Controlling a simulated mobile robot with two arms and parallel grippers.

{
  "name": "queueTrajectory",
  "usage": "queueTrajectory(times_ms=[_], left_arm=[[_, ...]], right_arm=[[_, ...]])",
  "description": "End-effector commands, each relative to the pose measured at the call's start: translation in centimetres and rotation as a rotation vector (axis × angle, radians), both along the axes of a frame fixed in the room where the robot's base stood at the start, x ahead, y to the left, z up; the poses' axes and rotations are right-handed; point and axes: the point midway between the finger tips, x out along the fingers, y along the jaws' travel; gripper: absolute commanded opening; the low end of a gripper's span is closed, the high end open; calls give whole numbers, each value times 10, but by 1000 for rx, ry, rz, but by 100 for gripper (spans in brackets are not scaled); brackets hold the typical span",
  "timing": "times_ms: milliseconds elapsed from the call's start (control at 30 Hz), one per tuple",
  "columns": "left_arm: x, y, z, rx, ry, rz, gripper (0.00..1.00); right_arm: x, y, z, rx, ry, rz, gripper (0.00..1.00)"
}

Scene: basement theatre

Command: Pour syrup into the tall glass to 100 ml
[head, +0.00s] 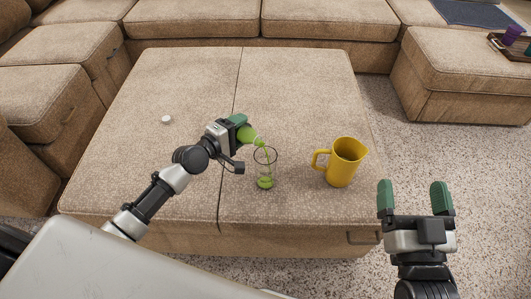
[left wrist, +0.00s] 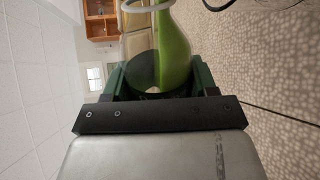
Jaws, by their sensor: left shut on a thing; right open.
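My left gripper (head: 239,125) is shut on a green bottle (head: 247,134) and holds it tilted, with its mouth down to the right, over the tall glass. The bottle also shows between the jaws in the left wrist view (left wrist: 174,48). The tall clear glass (head: 265,157) stands upright on the ottoman. A thin green stream runs from the bottle mouth into it, and a little green syrup (head: 265,183) lies at its bottom. I cannot read any level mark. My right gripper (head: 414,198) is open and empty, off the ottoman's right front corner.
A yellow jug (head: 343,163) stands right of the glass, its handle towards it. A small white cap (head: 166,119) lies on the left of the beige ottoman (head: 190,75). Sofas surround the back and left. A tray (head: 512,45) sits at the far right.

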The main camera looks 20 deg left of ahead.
Motion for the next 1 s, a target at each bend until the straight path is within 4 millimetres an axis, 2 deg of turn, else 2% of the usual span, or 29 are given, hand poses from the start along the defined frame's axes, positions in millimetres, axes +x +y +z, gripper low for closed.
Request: queueTrajectory(times_ms=[267,1000], left_arm=[[0,0,3,26,-12,1,28],[0,0,6,57,-26,0,28]], right_arm=[[1,-2,-11,-23,85,-5,87],[2,-3,-22,-48,180,-10,87]])
